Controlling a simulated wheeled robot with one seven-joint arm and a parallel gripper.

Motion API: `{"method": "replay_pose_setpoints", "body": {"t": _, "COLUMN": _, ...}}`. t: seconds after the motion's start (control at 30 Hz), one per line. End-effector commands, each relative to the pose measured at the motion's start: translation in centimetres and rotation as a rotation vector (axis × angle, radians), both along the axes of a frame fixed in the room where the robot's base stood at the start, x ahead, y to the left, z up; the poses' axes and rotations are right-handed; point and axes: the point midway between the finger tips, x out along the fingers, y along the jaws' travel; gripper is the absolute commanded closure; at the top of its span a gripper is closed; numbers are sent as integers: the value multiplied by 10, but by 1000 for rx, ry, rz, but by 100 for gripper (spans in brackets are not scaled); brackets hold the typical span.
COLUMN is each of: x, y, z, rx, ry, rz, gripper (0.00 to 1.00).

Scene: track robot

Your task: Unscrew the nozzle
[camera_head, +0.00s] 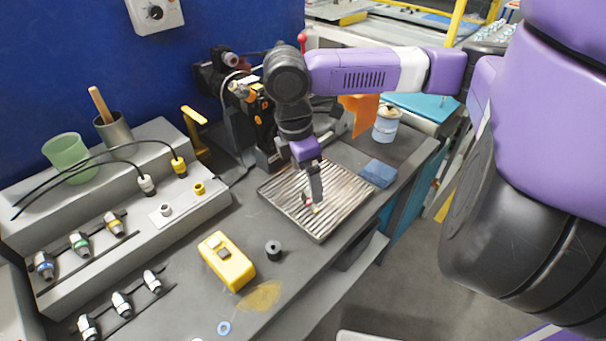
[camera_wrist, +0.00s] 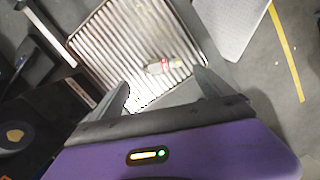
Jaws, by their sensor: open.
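A small pale piece with a red band (camera_wrist: 160,66) lies on the ribbed metal tray (camera_wrist: 112,42). I cannot tell for sure whether it is the nozzle. In the head view the tray (camera_head: 284,201) sits on the grey bench, and my gripper (camera_head: 315,190) points down over it, hiding most of the piece. In the wrist view my gripper (camera_wrist: 162,90) is open, its fingers spread wide with nothing between the tips. The piece lies just beyond the fingertips, roughly centred between them.
A yellow box (camera_head: 226,262) and a black cylinder (camera_head: 273,250) stand left of the tray. A blue cloth (camera_head: 378,173) and a pale blue can (camera_head: 386,125) are to its right. A stepped grey rack (camera_head: 185,215) with several connectors fills the left. Dark equipment stands behind the tray.

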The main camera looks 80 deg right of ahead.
Motion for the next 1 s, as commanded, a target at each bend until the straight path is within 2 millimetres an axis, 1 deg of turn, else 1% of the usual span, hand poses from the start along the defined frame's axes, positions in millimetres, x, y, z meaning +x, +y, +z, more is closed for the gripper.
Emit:
{"method": "replay_pose_setpoints", "body": {"t": 0.17, "x": -4, "y": -2, "z": -21, "rx": 2, "ry": 3, "rz": -3, "gripper": 8}}
{"method": "replay_pose_setpoints", "body": {"t": 0.4, "x": -7, "y": -4, "z": -55, "rx": 2, "ry": 1, "rz": 0, "gripper": 8}}
{"method": "replay_pose_setpoints", "body": {"t": 0.5, "x": -8, "y": -5, "z": -65, "rx": 1, "ry": 0, "rz": 0, "gripper": 8}}
{"method": "replay_pose_setpoints", "body": {"t": 0.67, "x": -8, "y": -5, "z": -73, "rx": 0, "ry": -2, "rz": 1, "gripper": 8}}
{"method": "replay_pose_setpoints", "body": {"t": 0.93, "x": -8, "y": -6, "z": -74, "rx": 0, "ry": -2, "rz": 1, "gripper": 8}}
{"method": "replay_pose_setpoints", "body": {"t": 0.97, "x": -8, "y": -6, "z": -74, "rx": 0, "ry": -2, "rz": 1, "gripper": 14}}
{"method": "replay_pose_setpoints", "body": {"t": 1.0, "x": -8, "y": -6, "z": -74, "rx": 0, "ry": -2, "rz": 1, "gripper": 22}}
